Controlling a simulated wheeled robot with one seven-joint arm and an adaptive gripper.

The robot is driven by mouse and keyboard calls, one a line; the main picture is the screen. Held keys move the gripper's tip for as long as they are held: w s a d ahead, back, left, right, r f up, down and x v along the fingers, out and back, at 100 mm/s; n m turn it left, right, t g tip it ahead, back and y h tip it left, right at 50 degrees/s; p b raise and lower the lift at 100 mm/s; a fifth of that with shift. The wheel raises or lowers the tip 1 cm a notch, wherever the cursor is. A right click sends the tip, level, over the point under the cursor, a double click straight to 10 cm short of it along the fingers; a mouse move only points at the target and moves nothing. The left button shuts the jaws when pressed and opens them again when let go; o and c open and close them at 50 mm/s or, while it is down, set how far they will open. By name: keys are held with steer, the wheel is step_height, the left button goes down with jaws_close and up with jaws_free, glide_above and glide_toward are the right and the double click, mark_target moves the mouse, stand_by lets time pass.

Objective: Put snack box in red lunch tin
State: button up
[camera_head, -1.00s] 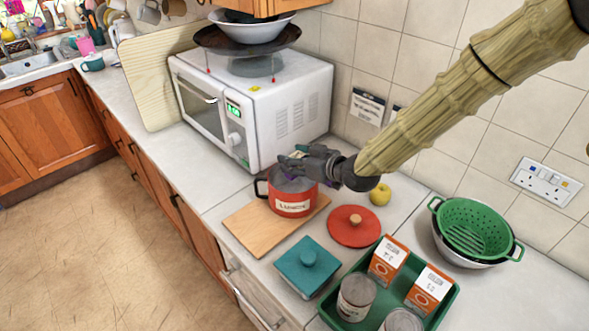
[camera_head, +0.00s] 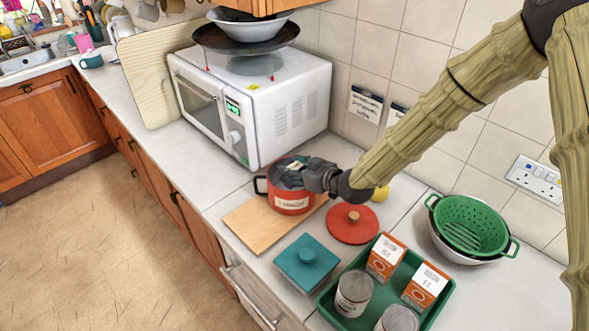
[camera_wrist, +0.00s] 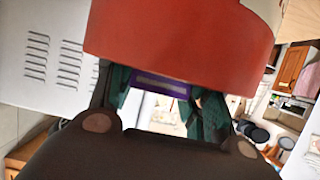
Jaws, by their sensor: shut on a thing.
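The red lunch tin (camera_head: 291,202) stands upright, with a white label on its front and a black handle at its left. My gripper (camera_head: 288,176) reaches in from the right at the tin's open top, its fingers within or just over the mouth. In the wrist view, my gripper (camera_wrist: 162,105) is shut on a small purple box with a pale band, the snack box (camera_wrist: 162,85). The tin's red wall (camera_wrist: 180,45) fills the top of that view and hides part of the box. How deep the box sits cannot be told.
The tin stands on a wooden board (camera_head: 258,226) beside the white microwave (camera_head: 262,105). A red lid (camera_head: 352,228), a teal lidded container (camera_head: 307,262) and a yellow apple (camera_head: 381,192) are near. A green tray (camera_head: 327,303) holds cans and orange boxes. A green colander (camera_head: 469,226) is at the right.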

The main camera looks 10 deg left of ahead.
steer(key=shift+f+b, duration=0.3)
steer(key=shift+f, duration=0.15)
steer(key=o, duration=1)
steer(key=shift+r+p, duration=0.75)
steer(key=shift+r, duration=0.05)
steer(key=b+v, duration=0.4)
steer(key=v, duration=0.8)
steer(key=shift+f, duration=0.25)
